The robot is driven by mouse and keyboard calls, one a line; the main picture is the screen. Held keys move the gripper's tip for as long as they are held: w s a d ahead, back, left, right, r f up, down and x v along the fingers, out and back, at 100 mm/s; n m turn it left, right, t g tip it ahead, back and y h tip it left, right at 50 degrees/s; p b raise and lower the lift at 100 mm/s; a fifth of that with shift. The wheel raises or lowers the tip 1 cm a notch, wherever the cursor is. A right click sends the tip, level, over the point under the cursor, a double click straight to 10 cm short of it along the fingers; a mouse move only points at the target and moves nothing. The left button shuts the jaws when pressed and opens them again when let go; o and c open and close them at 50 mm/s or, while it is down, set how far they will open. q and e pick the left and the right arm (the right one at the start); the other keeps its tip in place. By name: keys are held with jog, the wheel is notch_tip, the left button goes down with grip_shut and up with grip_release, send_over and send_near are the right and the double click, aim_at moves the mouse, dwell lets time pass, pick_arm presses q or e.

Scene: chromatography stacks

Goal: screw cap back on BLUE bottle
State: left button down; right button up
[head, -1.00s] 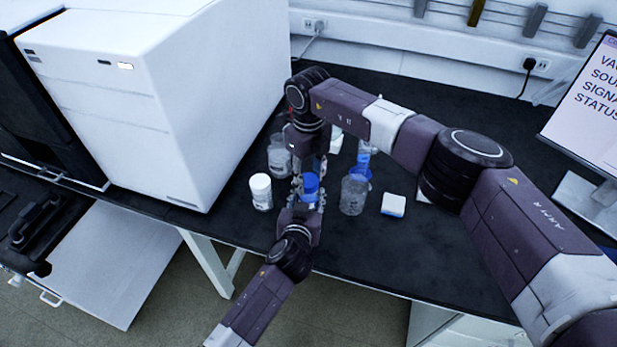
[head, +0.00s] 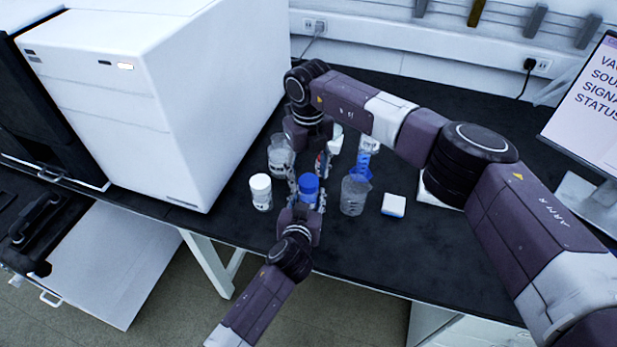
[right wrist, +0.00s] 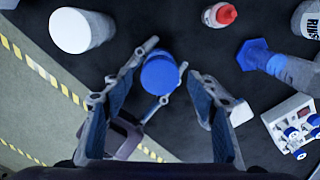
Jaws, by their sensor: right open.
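The blue bottle shows mainly as its round blue cap (head: 309,186) at the bench's front edge. The cap sits at the bottle's top, also in the right wrist view (right wrist: 160,76); whether it is fully seated cannot be told. My left gripper (head: 306,199) reaches in from the front, its fingers on either side of the bottle and appearing shut on it below the cap. My right gripper (right wrist: 162,108) is open above, its two fingers apart on either side of the cap with gaps showing. The bottle's body is mostly hidden by fingers.
A white-capped bottle (head: 261,192) stands close left and a clear beaker (head: 354,195) close right. Behind are another glass vessel (head: 281,160) and a blue-based cylinder (head: 366,155). A small white-and-blue box (head: 393,205) lies right. A large white instrument (head: 150,90) fills the left.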

jog(key=shift+r, duration=1.45)
jog(key=shift+c, duration=0.3)
jog(key=r+n, duration=0.1)
jog(key=n, duration=0.1)
jog(key=r+n, duration=0.1)
jog(key=n, duration=0.1)
jog(key=shift+n, duration=0.4)
jog(key=n, duration=0.1)
jog(key=r+n, duration=0.1)
jog(key=n, duration=0.2)
jog(key=shift+r, duration=0.25)
jog(key=shift+f, duration=0.1)
jog(key=shift+f, duration=3.95)
